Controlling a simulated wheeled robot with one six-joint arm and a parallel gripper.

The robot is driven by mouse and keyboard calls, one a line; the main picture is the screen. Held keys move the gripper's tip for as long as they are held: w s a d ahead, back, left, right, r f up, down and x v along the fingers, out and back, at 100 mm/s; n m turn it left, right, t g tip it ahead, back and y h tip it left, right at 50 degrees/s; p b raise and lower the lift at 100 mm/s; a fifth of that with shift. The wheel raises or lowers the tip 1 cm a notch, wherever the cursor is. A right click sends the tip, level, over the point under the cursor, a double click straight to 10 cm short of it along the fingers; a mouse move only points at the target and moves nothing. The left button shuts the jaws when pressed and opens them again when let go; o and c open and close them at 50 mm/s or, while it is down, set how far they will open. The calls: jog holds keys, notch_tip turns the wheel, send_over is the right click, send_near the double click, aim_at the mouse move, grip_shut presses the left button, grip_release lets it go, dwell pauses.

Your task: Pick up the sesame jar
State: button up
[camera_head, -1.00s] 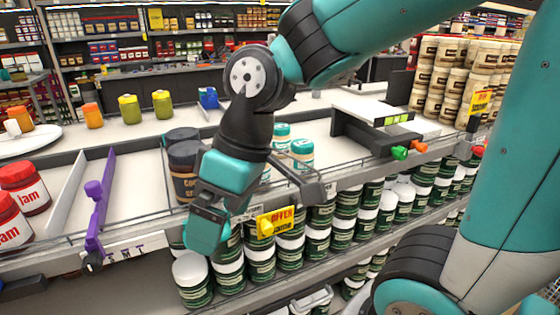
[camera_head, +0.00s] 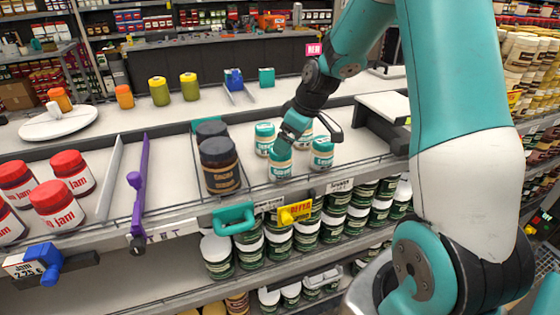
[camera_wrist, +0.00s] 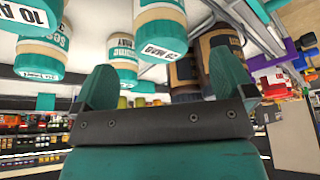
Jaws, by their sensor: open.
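Several sesame jars with teal lids and cream labels stand in a group on the upper shelf, such as the front jar (camera_head: 280,164), the right jar (camera_head: 322,154) and the back left jar (camera_head: 264,139). My gripper (camera_head: 289,136) is at this group, by the top of the front jar, and partly covers it and the jar behind. In the wrist view my gripper (camera_wrist: 163,84) is open, with nothing between its two teal fingers. Sesame jars show upside down there, including one beyond the fingers (camera_wrist: 160,25) and one at left (camera_wrist: 40,50). Contact cannot be told.
Dark brown jars (camera_head: 220,166) stand left of the sesame jars. Beyond them are a purple divider (camera_head: 138,205) and red-lidded jam jars (camera_head: 56,205). A wire rail (camera_head: 255,200) with price tags runs along the shelf front. Green-labelled jars (camera_head: 277,240) fill the shelf below.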

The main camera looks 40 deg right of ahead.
aim_at(280, 164)
jog(key=p+x, duration=0.1)
jog(key=x, duration=0.4)
jog(key=p+x, duration=0.1)
jog(key=x, duration=0.1)
jog(key=shift+w+a+p, duration=0.2)
jog(key=shift+w+p, duration=0.1)
jog(key=shift+w, duration=0.05)
jog(key=c, duration=1.2)
jog(key=shift+o, duration=0.2)
